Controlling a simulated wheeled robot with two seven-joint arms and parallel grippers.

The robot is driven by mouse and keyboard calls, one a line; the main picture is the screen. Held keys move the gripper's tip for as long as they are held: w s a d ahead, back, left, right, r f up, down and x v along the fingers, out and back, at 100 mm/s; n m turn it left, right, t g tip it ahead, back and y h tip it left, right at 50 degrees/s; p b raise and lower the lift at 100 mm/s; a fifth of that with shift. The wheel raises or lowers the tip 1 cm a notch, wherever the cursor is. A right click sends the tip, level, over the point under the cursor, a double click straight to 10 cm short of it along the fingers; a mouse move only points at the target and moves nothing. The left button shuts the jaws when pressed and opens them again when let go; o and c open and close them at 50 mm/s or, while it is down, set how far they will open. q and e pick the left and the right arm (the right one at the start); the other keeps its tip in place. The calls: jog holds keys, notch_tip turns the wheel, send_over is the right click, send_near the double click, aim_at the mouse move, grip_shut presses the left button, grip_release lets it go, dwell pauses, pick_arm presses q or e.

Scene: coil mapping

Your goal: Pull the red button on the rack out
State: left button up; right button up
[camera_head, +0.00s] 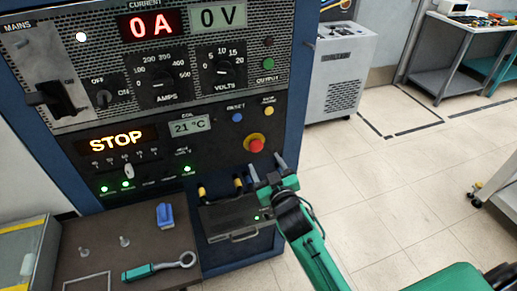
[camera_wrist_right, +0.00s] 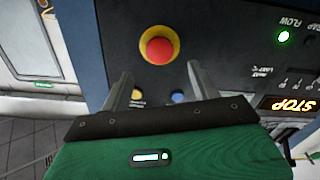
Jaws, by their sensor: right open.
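The red button (camera_head: 256,145) is a round knob on a yellow base, on the lower right of the rack's front panel (camera_head: 215,155). In the right wrist view the red button (camera_wrist_right: 159,46) shows near the top middle, and the rack's lettering is upside down. My right gripper (camera_head: 267,167) is just below the button in the head view, its fingers apart and empty. In the wrist view the two fingers of the right gripper (camera_wrist_right: 160,72) point toward the button's two sides, without visible contact. My left gripper is not in view.
A blue button (camera_head: 237,117) and a yellow button (camera_head: 269,111) sit above the red one. A dark box (camera_head: 232,222) is below the panel. A bench (camera_head: 135,225) at the lower left holds a green-handled tool (camera_head: 150,270) and a blue block (camera_head: 165,214). The floor (camera_head: 400,190) at right is open.

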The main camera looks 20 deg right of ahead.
aim_at(257, 148)
jog(key=w, duration=0.5)
jog(key=shift+w+a+p, duration=0.1)
jog(key=shift+w+p, duration=0.2)
jog(key=shift+p, duration=0.1)
jog(key=shift+w, duration=0.6)
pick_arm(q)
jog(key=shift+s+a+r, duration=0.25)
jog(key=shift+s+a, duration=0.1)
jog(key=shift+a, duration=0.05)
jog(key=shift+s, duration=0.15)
pick_arm(e)
jog(key=shift+c, duration=0.4)
